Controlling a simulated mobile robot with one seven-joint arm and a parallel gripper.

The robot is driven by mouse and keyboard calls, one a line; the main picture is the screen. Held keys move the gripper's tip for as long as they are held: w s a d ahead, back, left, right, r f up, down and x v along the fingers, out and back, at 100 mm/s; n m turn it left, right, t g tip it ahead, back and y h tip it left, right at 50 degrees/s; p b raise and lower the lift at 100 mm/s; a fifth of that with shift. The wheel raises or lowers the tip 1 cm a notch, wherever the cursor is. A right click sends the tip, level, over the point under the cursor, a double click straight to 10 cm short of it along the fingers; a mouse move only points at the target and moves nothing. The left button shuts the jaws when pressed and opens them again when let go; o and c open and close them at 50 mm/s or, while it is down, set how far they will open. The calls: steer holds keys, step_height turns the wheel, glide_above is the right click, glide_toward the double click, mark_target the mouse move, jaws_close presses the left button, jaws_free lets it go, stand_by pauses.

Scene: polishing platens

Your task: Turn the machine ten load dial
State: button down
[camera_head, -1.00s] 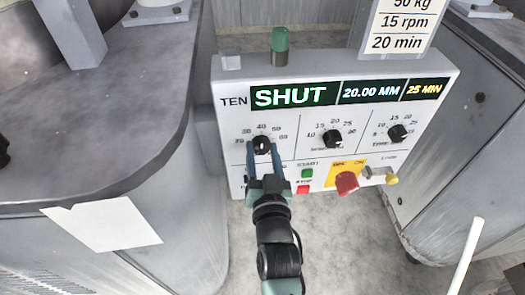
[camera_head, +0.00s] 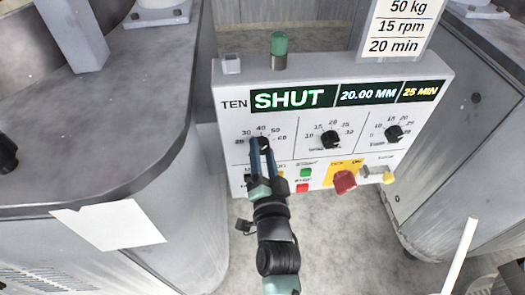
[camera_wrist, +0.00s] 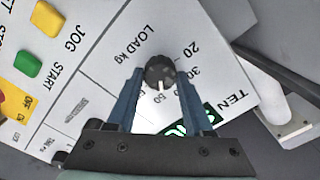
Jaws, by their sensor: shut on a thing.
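The load dial is a round black knob on the left of the machine ten control panel (camera_head: 375,70), under the green "SHUT" display (camera_head: 292,98). In the wrist view the load dial (camera_wrist: 159,72) sits between the two fingertips of my gripper (camera_wrist: 160,77), beside the "LOAD kg" lettering. Its white mark points toward the bottom of that picture. My gripper is shut on the dial.
Two more black dials, a middle one (camera_head: 331,140) and a time dial (camera_head: 394,133), sit to the right. Below are a green start button (camera_head: 306,173), a red stop button (camera_head: 302,188) and a red knob (camera_head: 344,182). Grey machine bodies flank the panel.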

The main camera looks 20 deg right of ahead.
stand_by(0.4)
steer(key=shift+c, duration=1.5)
jaws_free()
steer(key=p+v, duration=0.1)
steer(key=v, duration=1.2)
steer(key=shift+r, duration=0.1)
